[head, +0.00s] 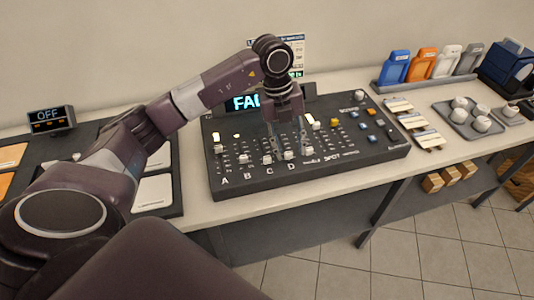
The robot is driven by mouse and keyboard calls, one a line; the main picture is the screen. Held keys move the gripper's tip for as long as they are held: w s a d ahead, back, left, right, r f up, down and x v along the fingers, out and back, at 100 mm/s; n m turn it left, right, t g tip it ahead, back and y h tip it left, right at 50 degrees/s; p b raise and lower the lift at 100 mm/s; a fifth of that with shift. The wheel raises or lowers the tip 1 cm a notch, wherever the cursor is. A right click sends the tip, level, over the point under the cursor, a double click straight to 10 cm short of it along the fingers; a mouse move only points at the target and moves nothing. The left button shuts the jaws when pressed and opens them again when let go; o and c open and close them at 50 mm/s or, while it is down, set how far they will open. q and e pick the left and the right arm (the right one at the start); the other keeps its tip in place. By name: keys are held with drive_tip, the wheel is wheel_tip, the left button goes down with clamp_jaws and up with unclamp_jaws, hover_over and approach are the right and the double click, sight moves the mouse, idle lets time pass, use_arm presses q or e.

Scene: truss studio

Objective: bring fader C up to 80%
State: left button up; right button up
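The dark mixing console (335,168) lies on the counter, with fader columns lettered A to D along its front. The white cap of fader C (266,159) sits low in its slot, just above the letter C. Fader D's cap (289,155) is also low; fader B's cap (243,158) is beside C, and fader A's cap (218,148) is higher. My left gripper (289,148) points down over the C and D columns, its fingers apart with nothing clearly between them. I cannot tell whether a finger touches a cap. My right gripper is out of view.
A lit display (246,102), partly hidden by my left arm, stands behind the console. At the right are label cards (413,124), a tray of white cups (470,125) and a rack of coloured holders (420,65).

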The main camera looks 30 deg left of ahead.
sight(267, 157)
use_arm(q)
drive_tip(key=a, duration=0.2)
drive_tip(key=a+r+n+y, duration=0.1)
drive_tip(key=a, duration=0.1)
drive_tip(key=s+a+y, duration=0.1)
drive_tip(key=a, duration=0.1)
drive_tip(key=shift+a+r+n+g, duration=0.15)
drive_tip(key=shift+a+n+g, duration=0.15)
drive_tip(key=shift+a, duration=0.05)
wheel_tip(267, 157, down, 7)
drive_tip(key=shift+r+p, duration=0.1)
drive_tip(key=shift+p, duration=1.05)
drive_tip(key=shift+w+d+f, duration=0.1)
drive_tip(key=shift+f, duration=0.3)
drive_tip(key=shift+c, duration=0.7)
clamp_jaws()
